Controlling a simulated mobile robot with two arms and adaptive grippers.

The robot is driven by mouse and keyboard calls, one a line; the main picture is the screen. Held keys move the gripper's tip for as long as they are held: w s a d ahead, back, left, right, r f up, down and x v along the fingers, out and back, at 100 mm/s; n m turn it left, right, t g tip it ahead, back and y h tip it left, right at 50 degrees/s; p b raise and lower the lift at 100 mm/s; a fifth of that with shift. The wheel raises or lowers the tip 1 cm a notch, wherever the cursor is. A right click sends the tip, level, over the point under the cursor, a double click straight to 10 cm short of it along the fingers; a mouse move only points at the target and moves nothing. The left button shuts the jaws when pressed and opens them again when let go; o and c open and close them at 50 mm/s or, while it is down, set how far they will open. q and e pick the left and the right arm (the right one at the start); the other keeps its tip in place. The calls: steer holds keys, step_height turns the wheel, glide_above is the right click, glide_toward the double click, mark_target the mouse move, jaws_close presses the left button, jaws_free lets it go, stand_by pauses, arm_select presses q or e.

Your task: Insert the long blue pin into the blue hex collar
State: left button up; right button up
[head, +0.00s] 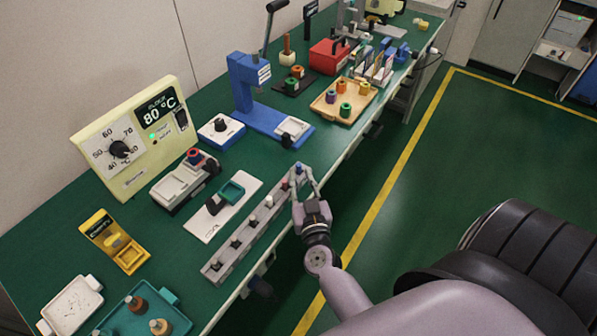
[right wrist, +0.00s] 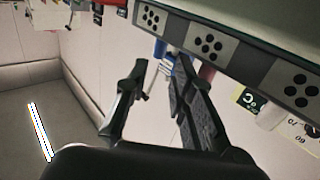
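A light grey rail (head: 227,258) lies along the bench's front edge with several pins standing in a row. A small blue pin top (head: 298,169) shows at its far end, beside a red one (head: 284,182). My right gripper (head: 304,174) is at that far end, its fingers apart near the blue pin. In the right wrist view, its fingers are open (right wrist: 160,62), with a blue piece (right wrist: 158,48) just beyond the tips; no grip shows. My left gripper is not in view.
A wooden tray (head: 325,109) holds several coloured collars. A blue press (head: 246,88) stands behind the rail, and a white plate with a green dish (head: 232,191) lies left of it. The green floor (head: 470,130) right of the bench is clear.

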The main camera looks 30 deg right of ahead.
mark_target(299, 167)
steer(key=x, duration=0.1)
steer(key=b+x, duration=0.1)
steer(key=x, duration=0.3)
steer(key=shift+d+f+b, duration=0.1)
steer(key=shift+f+b, duration=0.15)
steer(key=shift+b, duration=0.05)
steer(key=shift+w+d, duration=0.15)
steer(key=shift+w, duration=0.1)
steer(key=shift+s, duration=0.1)
steer(key=shift+c, duration=0.2)
jaws_close()
